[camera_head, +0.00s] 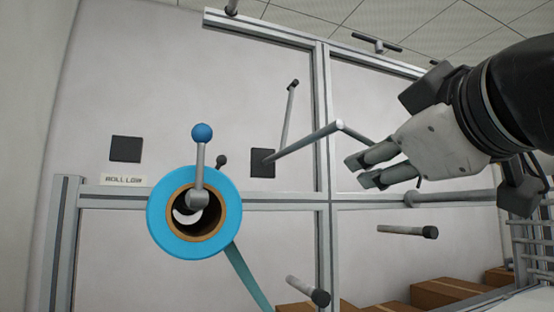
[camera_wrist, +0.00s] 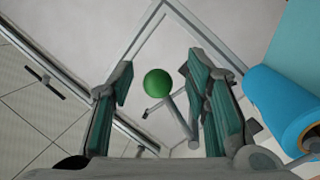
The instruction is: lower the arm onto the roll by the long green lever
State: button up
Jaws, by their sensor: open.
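The blue roll (camera_head: 159,210) with a brown core hangs on the frame at left, a strip trailing below it. It also shows at the right edge of the wrist view (camera_wrist: 278,104). A bent grey arm (camera_head: 305,143) comes out from a black block (camera_head: 262,163) right of the roll, and one rod runs toward my gripper (camera_head: 363,171). In the wrist view a green knob (camera_wrist: 158,83) shows between my open fingers, apart from both pads as seen. In the head view no green knob shows; my gripper may hide it.
A blue-knobbed lever (camera_head: 202,134) stands in front of the roll. A thin dark-tipped rod (camera_head: 289,110) rises above the block. Metal frame bars (camera_head: 322,230) cross the wall. Dark-ended pegs (camera_head: 400,231) stick out below my gripper. Cardboard boxes (camera_head: 445,292) sit low at right.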

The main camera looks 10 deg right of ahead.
jog(key=shift+w, duration=0.25)
grip_shut()
